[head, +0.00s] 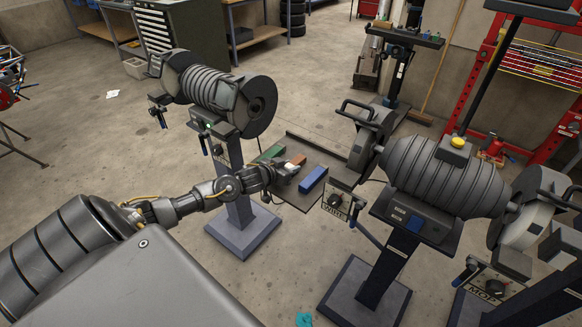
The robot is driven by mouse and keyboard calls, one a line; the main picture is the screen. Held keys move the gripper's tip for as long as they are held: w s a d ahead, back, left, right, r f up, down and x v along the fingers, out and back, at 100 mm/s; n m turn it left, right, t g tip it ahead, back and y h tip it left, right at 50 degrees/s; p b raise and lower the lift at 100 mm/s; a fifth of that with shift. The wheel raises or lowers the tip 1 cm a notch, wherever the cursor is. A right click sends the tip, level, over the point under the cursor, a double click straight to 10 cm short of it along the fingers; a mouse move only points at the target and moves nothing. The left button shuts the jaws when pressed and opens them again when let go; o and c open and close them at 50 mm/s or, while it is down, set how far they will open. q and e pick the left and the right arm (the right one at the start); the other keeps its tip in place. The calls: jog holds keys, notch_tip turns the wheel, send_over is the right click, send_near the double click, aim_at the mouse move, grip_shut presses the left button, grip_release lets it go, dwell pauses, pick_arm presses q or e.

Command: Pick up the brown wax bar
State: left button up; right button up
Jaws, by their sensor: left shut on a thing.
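My left gripper (288,171) reaches in from the left over a dark tray (310,150) between two grinding machines. It is shut on a reddish-brown bar (299,159), the brown wax bar, whose end shows just beyond the fingers. The fingers hide most of this bar, and I cannot tell whether it is clear of the tray. A green bar (271,152) lies behind and left of the gripper. A blue bar (313,179) lies to its right, apart from it. My right gripper is not in view.
A grinder (213,90) on a pedestal stands behind and left of my gripper. Open concrete floor lies behind.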

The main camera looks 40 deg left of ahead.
aim_at(289, 166)
pick_arm(q)
jog(key=shift+r, duration=0.15)
jog(key=shift+r, duration=0.3)
notch_tip(289, 166, up, 2)
jog(key=shift+r+b, duration=0.25)
jog(key=shift+b, duration=0.1)
jog(key=s+a+r, duration=0.3)
jog(key=s+r, duration=0.6)
jog(key=s, duration=0.4)
jog(key=shift+s+r+p, duration=0.35)
jog(key=shift+p, duration=0.1)
jog(key=s+d+f+m+g+h, duration=0.15)
jog(key=d+m+h, duration=0.3)
jog(key=d, duration=0.65)
jog(key=s+d+f+m+g+h, duration=0.1)
jog(key=s+d+m+g+h, duration=0.25)
jog(key=d, duration=0.75)
jog(key=w+d+r+m+h, duration=0.2)
jog(key=w+d+r, duration=0.1)
jog(key=d+r, duration=0.1)
jog(key=shift+d+r+m+g+h, duration=0.3)
jog(key=shift+d+r+g+h, duration=0.1)
jog(key=shift+r, duration=0.4)
